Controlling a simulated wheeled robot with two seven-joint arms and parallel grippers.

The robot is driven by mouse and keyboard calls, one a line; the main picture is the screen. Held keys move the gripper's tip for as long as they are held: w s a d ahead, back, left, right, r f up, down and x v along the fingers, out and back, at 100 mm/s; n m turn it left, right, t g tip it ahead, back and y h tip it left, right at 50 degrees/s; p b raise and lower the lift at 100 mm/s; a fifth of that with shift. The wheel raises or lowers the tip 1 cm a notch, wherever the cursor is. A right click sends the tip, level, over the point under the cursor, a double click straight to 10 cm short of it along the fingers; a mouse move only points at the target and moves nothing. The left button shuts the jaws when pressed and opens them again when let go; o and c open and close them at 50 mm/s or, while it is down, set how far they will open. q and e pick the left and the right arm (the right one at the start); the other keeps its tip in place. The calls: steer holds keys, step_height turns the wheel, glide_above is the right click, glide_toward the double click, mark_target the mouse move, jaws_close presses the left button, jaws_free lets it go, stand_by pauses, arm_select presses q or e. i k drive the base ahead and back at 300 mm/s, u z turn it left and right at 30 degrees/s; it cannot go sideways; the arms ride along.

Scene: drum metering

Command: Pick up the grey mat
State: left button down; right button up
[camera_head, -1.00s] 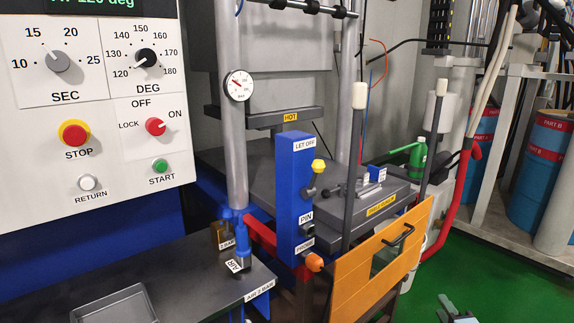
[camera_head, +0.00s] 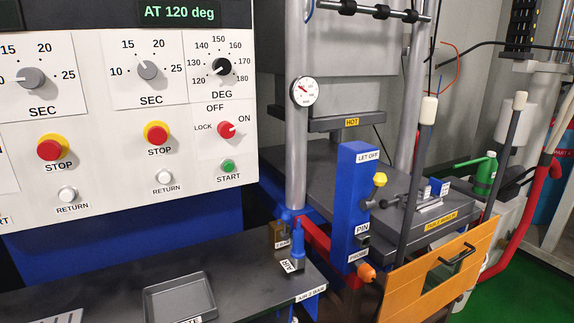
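No grey mat can be made out for certain. A grey tray (camera_head: 180,300) with a raised rim lies on the dark bench (camera_head: 100,265) at the bottom, with a partly cut-off label at its front. A light grey slatted piece (camera_head: 62,319) shows only in part at the bottom left edge; I cannot tell what it is. Neither of my grippers is in view.
A control panel (camera_head: 120,190) with knobs and buttons rises behind the bench. A blue post (camera_head: 360,200), a small bottle (camera_head: 279,235) and an AIR fitting (camera_head: 298,250) stand at the right. An orange guard (camera_head: 415,290) stands beyond. The bench's left part looks clear.

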mark_target(425, 196)
steer(key=z, duration=0.15)
steer(key=k, duration=0.2)
steer(key=z, duration=1)
